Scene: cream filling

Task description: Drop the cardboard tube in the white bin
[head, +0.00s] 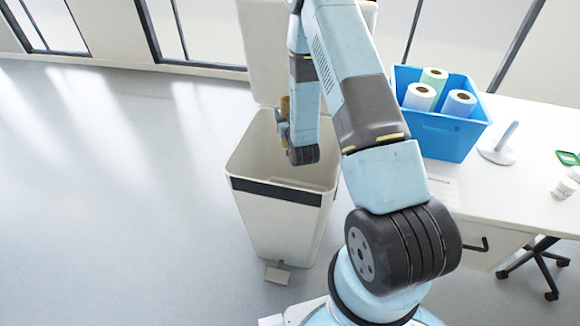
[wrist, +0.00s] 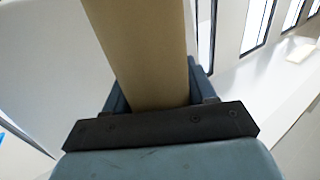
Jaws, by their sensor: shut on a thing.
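The cardboard tube (wrist: 145,50) is a plain brown cylinder that fills the middle of the wrist view. My gripper (wrist: 155,98) is shut on it, with a finger on either side. In the head view the tube (head: 285,106) shows only as a small brown piece beside my gripper (head: 283,130), partly hidden by my arm. The white bin (head: 275,225) stands on the floor with its lid (head: 262,60) raised at the back. My gripper and the tube appear over the bin's open mouth in the head view; their exact height above the rim is hard to tell.
A white desk (head: 520,185) stands to the right. On it are a blue crate (head: 445,138) with several rolls, a white upright holder (head: 497,153) and small white containers (head: 565,188). The bin has a pedal (head: 277,275) at its front. The floor to the left is clear.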

